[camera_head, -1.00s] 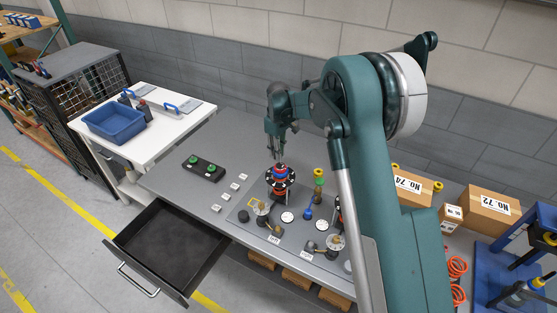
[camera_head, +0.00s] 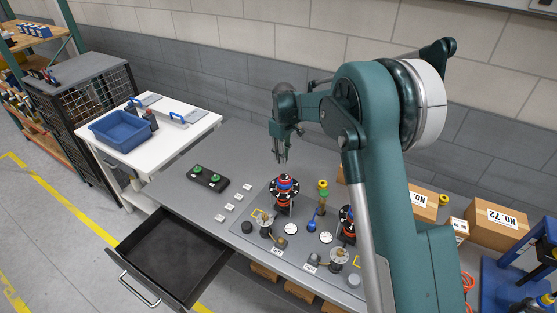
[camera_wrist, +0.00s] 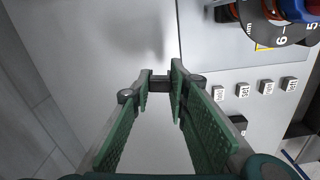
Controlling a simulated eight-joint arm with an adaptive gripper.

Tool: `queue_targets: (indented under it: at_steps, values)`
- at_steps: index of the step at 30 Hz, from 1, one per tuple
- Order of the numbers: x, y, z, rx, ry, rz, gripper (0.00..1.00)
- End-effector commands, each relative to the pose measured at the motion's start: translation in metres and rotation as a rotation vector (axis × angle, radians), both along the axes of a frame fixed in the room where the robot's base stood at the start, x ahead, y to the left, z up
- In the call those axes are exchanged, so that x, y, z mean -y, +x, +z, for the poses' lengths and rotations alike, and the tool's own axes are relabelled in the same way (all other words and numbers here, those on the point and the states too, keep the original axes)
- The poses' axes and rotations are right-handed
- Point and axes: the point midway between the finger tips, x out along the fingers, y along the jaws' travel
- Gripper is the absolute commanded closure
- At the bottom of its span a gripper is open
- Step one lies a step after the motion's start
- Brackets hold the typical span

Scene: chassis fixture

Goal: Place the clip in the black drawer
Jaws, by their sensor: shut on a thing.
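My gripper (camera_head: 281,158) is over the grey workbench, just above and behind a red, blue and black dial stack. In the wrist view its green fingers (camera_wrist: 160,84) are nearly closed at the tips, with a small dark piece (camera_wrist: 160,82) between them. This appears to be the clip, mostly hidden by the fingers. The black drawer (camera_head: 172,250) is pulled open at the bench's front left. Its inside looks empty, and my gripper is well apart from it, to the right and higher.
The dial stack (camera_head: 285,188) stands upright below my gripper. A black box with green buttons (camera_head: 208,178) and small white labelled blocks (camera_head: 237,197) lie to the left. A blue bin (camera_head: 122,130) stands on a white table. Cardboard boxes (camera_head: 497,216) are at the right.

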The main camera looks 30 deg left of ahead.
Motion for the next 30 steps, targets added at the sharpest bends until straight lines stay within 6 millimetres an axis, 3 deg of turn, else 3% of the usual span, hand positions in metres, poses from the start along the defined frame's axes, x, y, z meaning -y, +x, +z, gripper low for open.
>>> queue_targets:
  at_steps: [11,17,23,30]
  values:
    - [-0.003,-0.003,-0.001,0.0,0.0,0.001,0.88]
    - [-0.017,-0.023,-0.006,0.0,0.0,0.007,0.88]
    - [-0.046,-0.066,-0.017,-0.001,0.0,0.016,0.88]
    - [-0.086,-0.137,-0.035,-0.001,0.001,0.028,0.88]
